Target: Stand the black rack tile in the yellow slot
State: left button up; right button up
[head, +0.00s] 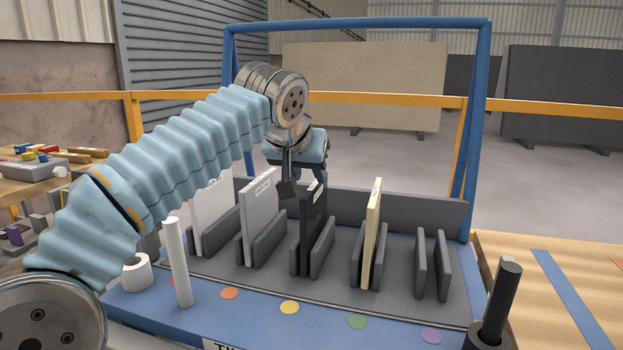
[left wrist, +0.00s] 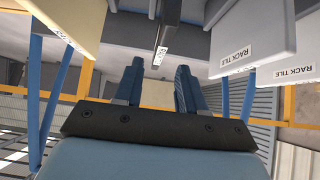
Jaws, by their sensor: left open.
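The black rack tile (head: 312,235) stands upright in the third slot of the grey rack, behind the yellow dot (head: 289,307) on the blue front strip. Its white label shows near the top. My left gripper (head: 304,184) is open at the tile's top edge and partly covers the view there. In the left wrist view, the two fingers (left wrist: 157,88) are spread apart with nothing clamped. The black tile (left wrist: 170,30) shows just past the fingertips, in line with the gap. My right gripper is not in view.
White (head: 210,215) and pale grey (head: 259,218) tiles stand left of the black tile. A cream tile (head: 372,235) stands right, behind the green dot (head: 357,321). The purple-dot slot (head: 421,265) is empty. A blue frame (head: 477,110) rises behind; posts stand at the front.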

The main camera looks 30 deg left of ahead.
pick_arm(q)
jog(key=v, duration=0.8)
jog(key=shift+p, duration=0.35)
